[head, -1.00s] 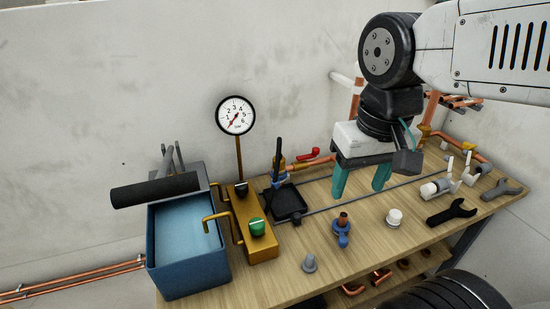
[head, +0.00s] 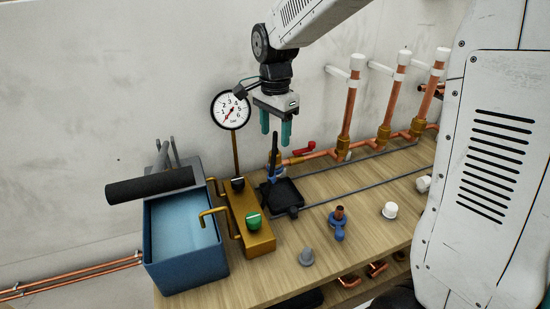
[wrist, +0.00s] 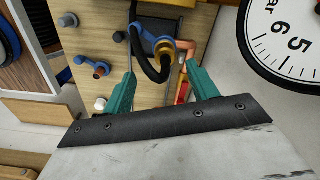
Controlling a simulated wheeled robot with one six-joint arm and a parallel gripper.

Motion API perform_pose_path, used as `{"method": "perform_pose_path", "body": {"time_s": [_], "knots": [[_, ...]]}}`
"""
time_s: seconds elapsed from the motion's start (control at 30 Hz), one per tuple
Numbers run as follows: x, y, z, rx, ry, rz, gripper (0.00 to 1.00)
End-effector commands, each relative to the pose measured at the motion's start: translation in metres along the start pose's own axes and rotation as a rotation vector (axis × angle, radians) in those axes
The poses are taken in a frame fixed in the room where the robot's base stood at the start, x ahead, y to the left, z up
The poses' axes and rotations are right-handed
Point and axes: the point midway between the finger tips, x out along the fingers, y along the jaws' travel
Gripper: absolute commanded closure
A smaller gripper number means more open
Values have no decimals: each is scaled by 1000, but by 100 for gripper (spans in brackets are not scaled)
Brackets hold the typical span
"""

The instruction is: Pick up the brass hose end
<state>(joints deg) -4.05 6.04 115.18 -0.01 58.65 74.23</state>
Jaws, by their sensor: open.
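The brass hose end shows in the wrist view as a yellow brass ring (wrist: 166,46) at the end of a black hose (wrist: 138,62), beside a blue part (wrist: 150,38). In the head view the black hose (head: 274,150) stands upright over the black tray, and its brass end is small and hard to tell from the brass fitting behind. My gripper (head: 275,135) is above the hose, with its teal fingers pointing down. In the wrist view the fingers of my gripper (wrist: 161,72) are wide apart, on either side of the hose, and hold nothing.
The pressure gauge (head: 231,111) is close to the left of my gripper. Copper pipes with a red-handled valve (head: 304,149) run along the wall. A blue tank (head: 187,243), a black tray (head: 283,192), a grey cap (head: 306,257) and a white cap (head: 390,210) are on the bench.

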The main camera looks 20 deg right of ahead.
Motion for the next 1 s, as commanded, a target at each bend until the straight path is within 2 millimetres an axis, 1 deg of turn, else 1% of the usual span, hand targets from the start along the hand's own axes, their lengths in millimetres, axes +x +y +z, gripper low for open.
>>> {"method": "perform_pose_path", "body": {"time_s": [0.1, 0.37, 0.63, 0.73, 0.97, 1.0], "knots": [[8, -6, -1, 26, -1, 5, 42], [37, -6, -2, 30, -2, 6, 42], [75, -7, -6, 29, -2, 5, 42], [82, -8, -6, 29, -1, 3, 42], [83, -8, -6, 28, -1, 2, 42], [83, -8, -6, 28, -1, 2, 50]]}}
